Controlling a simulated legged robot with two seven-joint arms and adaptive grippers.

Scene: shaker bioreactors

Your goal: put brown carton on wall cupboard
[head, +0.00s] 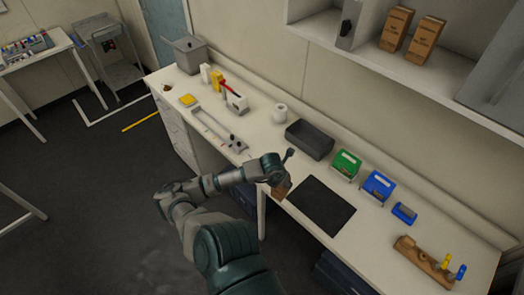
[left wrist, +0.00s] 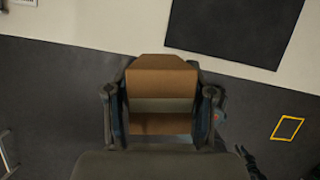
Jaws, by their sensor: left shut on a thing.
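My left gripper (head: 277,176) is shut on a brown carton (head: 282,190) near the front edge of the bench, left of the black mat. The wrist view shows the carton (left wrist: 162,80) between the two fingers of the left gripper (left wrist: 158,105). The wall cupboard (head: 420,78) is at the upper right in the head view, with an open white shelf. Two brown cartons (head: 396,28) (head: 426,40) stand upright side by side on that shelf.
The bench (head: 240,160) holds a dark grey tray (head: 310,140), a black mat (head: 318,206), a green box (head: 345,165), blue boxes (head: 378,187) and a wooden rack (head: 422,262). A dark binder-like block (head: 347,25) stands on the shelf left of the cartons. Bare shelf shows between them.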

